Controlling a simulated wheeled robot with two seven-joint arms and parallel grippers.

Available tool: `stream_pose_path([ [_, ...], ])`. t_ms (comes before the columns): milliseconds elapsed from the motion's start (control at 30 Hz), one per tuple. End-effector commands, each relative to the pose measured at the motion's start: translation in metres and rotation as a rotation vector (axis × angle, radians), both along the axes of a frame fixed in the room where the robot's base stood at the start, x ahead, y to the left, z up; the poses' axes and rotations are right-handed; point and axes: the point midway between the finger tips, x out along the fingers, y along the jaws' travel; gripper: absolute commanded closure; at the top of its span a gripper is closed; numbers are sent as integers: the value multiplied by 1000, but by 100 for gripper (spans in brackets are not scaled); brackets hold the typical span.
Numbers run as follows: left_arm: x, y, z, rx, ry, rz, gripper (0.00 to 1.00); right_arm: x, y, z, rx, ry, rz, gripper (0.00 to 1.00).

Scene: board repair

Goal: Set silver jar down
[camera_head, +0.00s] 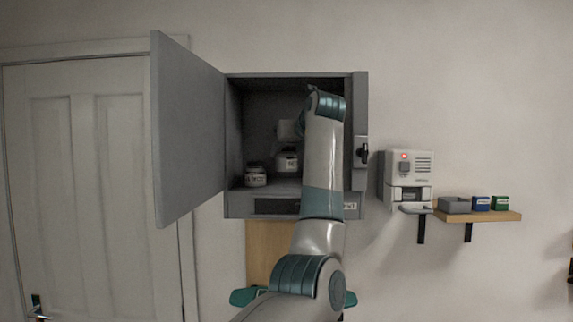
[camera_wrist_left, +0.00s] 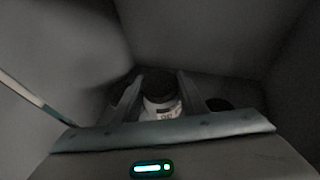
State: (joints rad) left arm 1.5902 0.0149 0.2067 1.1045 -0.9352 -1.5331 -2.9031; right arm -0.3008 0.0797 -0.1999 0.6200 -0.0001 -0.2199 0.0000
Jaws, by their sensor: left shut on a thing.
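A pale silver jar (camera_head: 287,161) with a dark lid and a label is inside the open grey wall cabinet (camera_head: 234,205). My left gripper (camera_head: 289,145) reaches into the cabinet and is shut on this jar. In the left wrist view the silver jar (camera_wrist_left: 160,105) stands between the two fingers of my left gripper (camera_wrist_left: 159,98). The jar looks upright, at or close to the cabinet floor; I cannot tell whether it touches. My arm covers the cabinet's right part in the head view. My right gripper is not in view.
Another labelled jar (camera_head: 256,176) stands left of the held one on the cabinet floor. The cabinet door (camera_head: 188,130) is swung open to the left. A white wall device (camera_head: 408,168) and a wooden shelf (camera_head: 480,216) with small boxes are at right.

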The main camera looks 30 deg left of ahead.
Motion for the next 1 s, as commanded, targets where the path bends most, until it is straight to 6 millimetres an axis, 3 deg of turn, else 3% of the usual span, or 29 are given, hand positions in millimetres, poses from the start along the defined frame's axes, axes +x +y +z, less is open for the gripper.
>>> stream_pose_path([
  [400, 0, 0, -36, 0, 1, -1, 91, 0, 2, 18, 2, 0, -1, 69],
  [833, 0, 0, -41, 0, 0, 1, 91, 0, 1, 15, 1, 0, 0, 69],
  [867, 0, 0, -42, 0, 0, 1, 59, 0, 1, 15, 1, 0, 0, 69],
  [900, 0, 0, -41, 0, 0, 0, 53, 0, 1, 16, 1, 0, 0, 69],
  [1000, 0, 0, -41, 0, 0, 0, 53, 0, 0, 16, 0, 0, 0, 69],
])
